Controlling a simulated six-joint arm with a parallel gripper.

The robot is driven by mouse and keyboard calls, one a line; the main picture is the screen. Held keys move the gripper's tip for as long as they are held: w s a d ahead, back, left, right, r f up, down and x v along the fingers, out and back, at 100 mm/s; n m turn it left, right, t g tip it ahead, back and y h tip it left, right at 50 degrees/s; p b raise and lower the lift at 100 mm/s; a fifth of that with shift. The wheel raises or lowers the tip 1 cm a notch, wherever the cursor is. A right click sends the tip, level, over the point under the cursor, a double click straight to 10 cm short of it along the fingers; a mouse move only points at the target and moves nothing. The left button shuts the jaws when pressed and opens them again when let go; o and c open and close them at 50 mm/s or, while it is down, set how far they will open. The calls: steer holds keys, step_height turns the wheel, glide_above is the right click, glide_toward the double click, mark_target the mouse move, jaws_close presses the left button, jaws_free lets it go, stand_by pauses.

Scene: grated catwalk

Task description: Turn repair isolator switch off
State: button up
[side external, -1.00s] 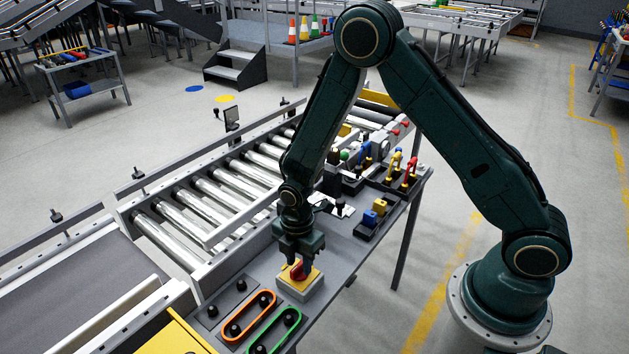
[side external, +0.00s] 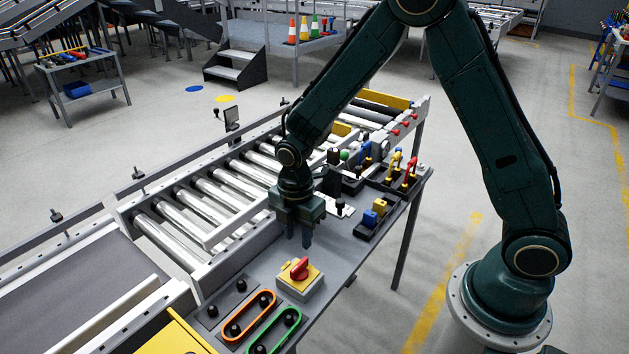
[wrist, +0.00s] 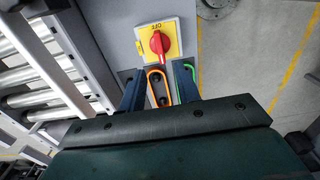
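The isolator switch (side external: 300,280) is a pale box with a yellow face and a red rotary handle (side external: 300,268), standing on the grey bench. In the wrist view its yellow plate (wrist: 142,32) carries upside-down lettering that appears to read OFF. My gripper (side external: 299,240) is above and behind the switch in the side view, pointing down, clear of the handle. In the wrist view my gripper (wrist: 159,78) has its two fingers apart with nothing held between them.
An orange loop (side external: 235,327) and a green loop (side external: 268,333) lie around black pegs in front of the switch. A roller conveyor (side external: 200,205) runs along the left. Blue and yellow blocks (side external: 375,213) and racked padlocks stand behind on the bench.

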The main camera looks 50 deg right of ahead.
step_height(320, 180, up, 5)
stand_by(0.4)
steer(key=s+d+r+m+t, duration=0.1)
steer(key=s+d+r+m, duration=0.1)
steer(key=s+r+m, duration=0.3)
steer(key=s+d+r+m+t, duration=0.1)
steer(key=s+r+m, duration=0.15)
steer(key=r, duration=0.55)
steer(key=s+d+r+m+t, duration=0.1)
steer(key=s+r+m, duration=0.2)
steer(key=s+m, duration=0.2)
steer(key=s+d+r+m+t, duration=0.2)
steer(key=s+m, duration=0.3)
steer(key=s, duration=0.3)
steer(key=shift+s+d+r+m+t, duration=0.25)
steer(key=shift+s+r+m+t, duration=0.1)
steer(key=shift+r, duration=0.45)
steer(key=shift+o, duration=0.5)
